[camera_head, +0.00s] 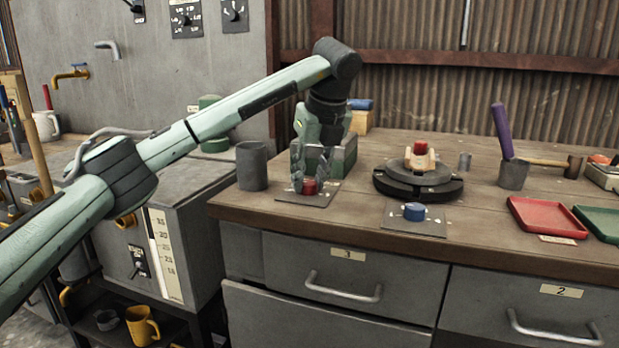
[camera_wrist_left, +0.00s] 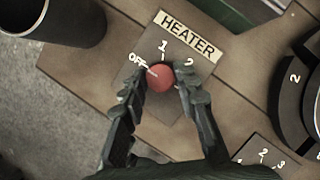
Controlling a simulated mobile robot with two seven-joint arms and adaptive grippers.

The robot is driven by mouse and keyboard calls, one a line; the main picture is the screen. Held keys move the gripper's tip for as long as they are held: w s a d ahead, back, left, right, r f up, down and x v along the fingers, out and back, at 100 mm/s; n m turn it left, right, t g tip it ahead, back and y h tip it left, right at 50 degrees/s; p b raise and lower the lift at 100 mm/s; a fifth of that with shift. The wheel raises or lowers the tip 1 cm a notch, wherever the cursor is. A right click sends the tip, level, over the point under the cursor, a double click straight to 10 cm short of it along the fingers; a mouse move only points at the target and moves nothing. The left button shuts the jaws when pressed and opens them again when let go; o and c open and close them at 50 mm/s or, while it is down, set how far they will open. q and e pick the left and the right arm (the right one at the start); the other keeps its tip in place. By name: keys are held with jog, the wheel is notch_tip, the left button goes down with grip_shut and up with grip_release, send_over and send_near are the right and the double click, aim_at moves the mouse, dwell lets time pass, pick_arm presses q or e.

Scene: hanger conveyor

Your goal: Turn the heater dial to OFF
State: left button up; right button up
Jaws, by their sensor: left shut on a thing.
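The heater dial is a red round knob (camera_head: 309,187) on a dark plate (camera_head: 322,201) at the left end of the workbench. In the left wrist view the knob (camera_wrist_left: 160,79) sits below the HEATER label (camera_wrist_left: 188,36), with OFF, 1 and 2 around it. A short white mark at the knob's upper left lies on the OFF side. My left gripper (camera_head: 310,184) points down over the dial. In the wrist view its fingertips (camera_wrist_left: 161,75) are shut on the knob, one on each side. My right gripper is in neither view.
A grey cup (camera_head: 252,166) stands left of the dial, and a green box (camera_head: 332,158) stands behind it. A dark turntable (camera_head: 418,183) and a blue dial (camera_head: 414,211) are to the right. Red (camera_head: 547,217) and green trays lie farther right.

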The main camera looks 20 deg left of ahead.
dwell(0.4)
pick_arm(q)
jog(key=o, duration=1.1)
jog(key=shift+o, duration=0.2)
jog(key=v, duration=1.2)
jog(key=shift+w, duration=0.1)
